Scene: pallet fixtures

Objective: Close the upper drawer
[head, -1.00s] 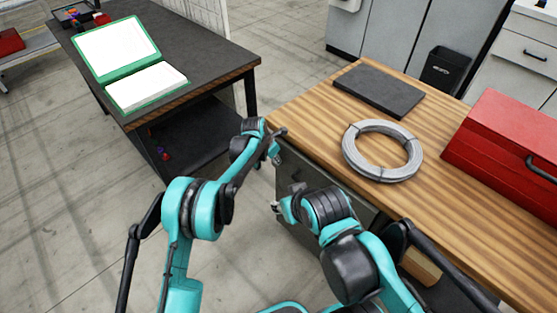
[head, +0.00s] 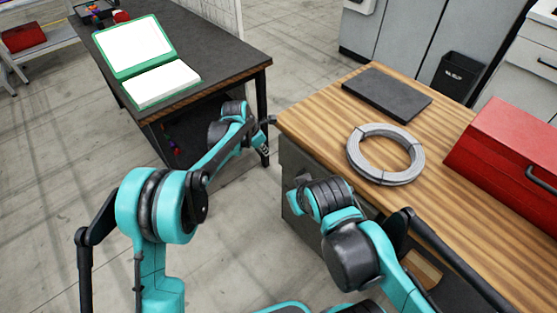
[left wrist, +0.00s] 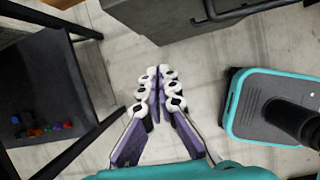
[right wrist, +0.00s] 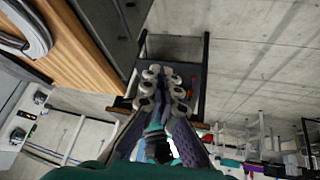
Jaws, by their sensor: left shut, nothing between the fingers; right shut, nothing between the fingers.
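The dark grey drawer unit (head: 296,165) sits under the wooden bench top, partly hidden behind my right arm in the head view. A dark front with a bar handle (left wrist: 245,12) shows at the top of the left wrist view, and dark fronts (right wrist: 112,22) show in the right wrist view. I cannot tell which front is the upper drawer or how far it stands out. My left gripper (head: 264,148) is shut and empty, left of the bench corner and apart from the unit. My right gripper (right wrist: 164,75) is shut and empty, close beside the unit.
The wooden bench top (head: 310,115) carries a wire coil (head: 385,155), a dark flat slab (head: 387,94) and a red toolbox (head: 510,155). A black table (head: 215,60) with a green-edged open case (head: 140,50) stands left. Bare floor lies between them.

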